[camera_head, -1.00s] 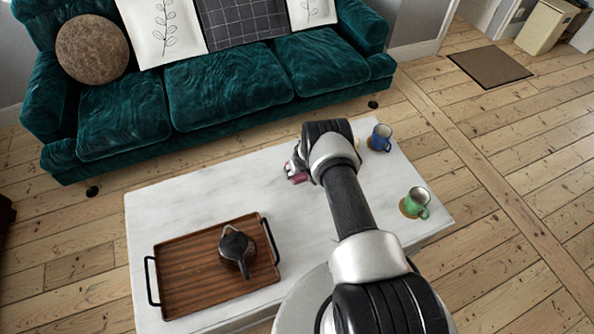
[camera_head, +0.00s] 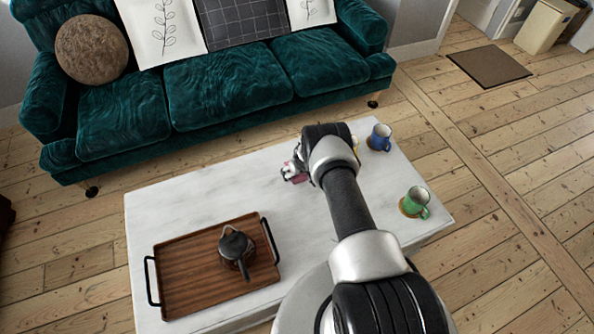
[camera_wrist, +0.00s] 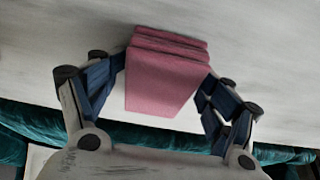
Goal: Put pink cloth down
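The pink cloth (camera_wrist: 162,82) is a folded, layered block between the two fingers of my gripper (camera_wrist: 165,75) in the wrist view. The fingers press on its left and right sides, so my gripper is shut on it. In the head view, my gripper (camera_head: 293,171) is over the far middle part of the white marble table, and a small bit of the cloth (camera_head: 298,179) shows beside my arm. The cloth is close to the tabletop; whether it touches cannot be told. My arm hides part of the table behind it.
The white table (camera_head: 180,205) holds a wooden tray (camera_head: 190,285) with a dark teapot (camera_head: 236,250) at left. A blue mug (camera_head: 379,138) and a green mug (camera_head: 415,202) stand at right. A yellowish thing is partly hidden behind my arm. A teal sofa (camera_head: 230,85) stands beyond.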

